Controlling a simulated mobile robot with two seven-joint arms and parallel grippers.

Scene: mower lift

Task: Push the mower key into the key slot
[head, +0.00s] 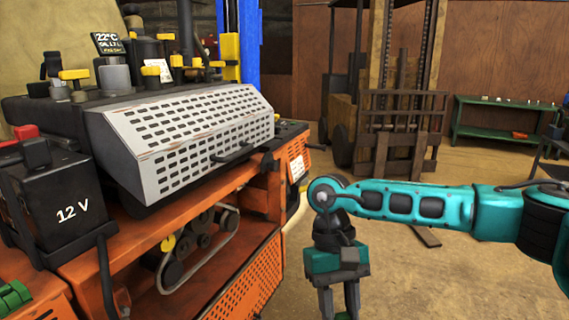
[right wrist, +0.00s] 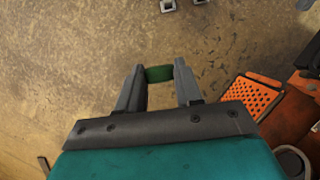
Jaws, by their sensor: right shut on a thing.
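My right gripper (head: 339,308) hangs pointing down in the head view, to the right of the orange machine and over the open floor. Its fingertips are cut off by the bottom edge. In the right wrist view its two grey fingers are shut on a small green piece (right wrist: 159,73), held between the tips. It may be the mower key, but only a plain green block shows. I cannot make out a key slot in either view. My left gripper is not in view.
The orange machine (head: 262,270) with a grey perforated cover (head: 190,125) fills the left. A black 12 V battery (head: 62,195) stands at its near left. A forklift (head: 385,110) and a green bench (head: 495,122) stand behind.

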